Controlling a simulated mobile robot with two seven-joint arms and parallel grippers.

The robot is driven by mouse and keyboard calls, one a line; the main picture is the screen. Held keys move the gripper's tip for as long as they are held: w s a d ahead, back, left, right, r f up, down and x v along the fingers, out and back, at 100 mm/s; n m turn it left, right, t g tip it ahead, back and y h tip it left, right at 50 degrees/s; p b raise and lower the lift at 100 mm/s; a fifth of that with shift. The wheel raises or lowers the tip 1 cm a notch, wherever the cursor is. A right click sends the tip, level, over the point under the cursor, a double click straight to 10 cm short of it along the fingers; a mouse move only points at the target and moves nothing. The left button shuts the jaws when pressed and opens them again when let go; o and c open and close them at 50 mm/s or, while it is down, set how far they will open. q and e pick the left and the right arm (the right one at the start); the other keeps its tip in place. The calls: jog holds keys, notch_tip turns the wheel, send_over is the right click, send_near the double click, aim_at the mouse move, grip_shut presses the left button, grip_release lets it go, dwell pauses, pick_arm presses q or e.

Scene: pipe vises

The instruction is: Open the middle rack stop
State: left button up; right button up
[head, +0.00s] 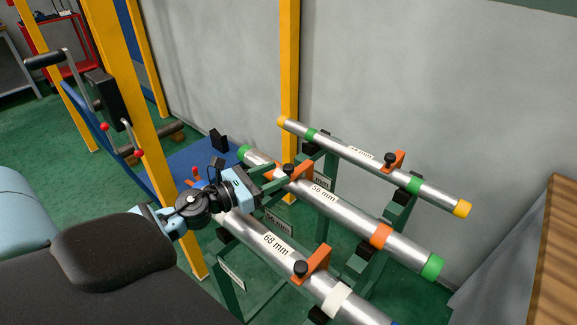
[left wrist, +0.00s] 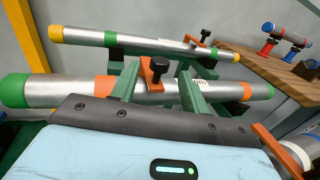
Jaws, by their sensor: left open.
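The middle rack stop (head: 303,167) is an orange bracket with a black knob, standing over the 56 mm pipe (head: 345,213). In the left wrist view the stop (left wrist: 148,76) and its knob show near the middle, upright against the pipe. My left gripper (head: 288,184) is light blue with two greenish fingers. It is open, and its fingers point at the stop. In the left wrist view the fingers lie left and right of the knob; contact cannot be told. The gripper hides part of the pipe in the head view. My right gripper is not in view.
The 44 mm pipe (head: 345,149) with its orange stop (head: 393,161) lies behind. The 68 mm pipe (head: 257,234) with its stop (head: 312,264) lies in front. A yellow post (head: 289,60) stands behind the rack. A wooden table (head: 553,260) is at the right.

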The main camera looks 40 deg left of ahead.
aim_at(289, 166)
pick_arm(q)
jog(key=shift+p+x, duration=0.45)
jog(key=shift+x, duration=2.05)
grip_shut()
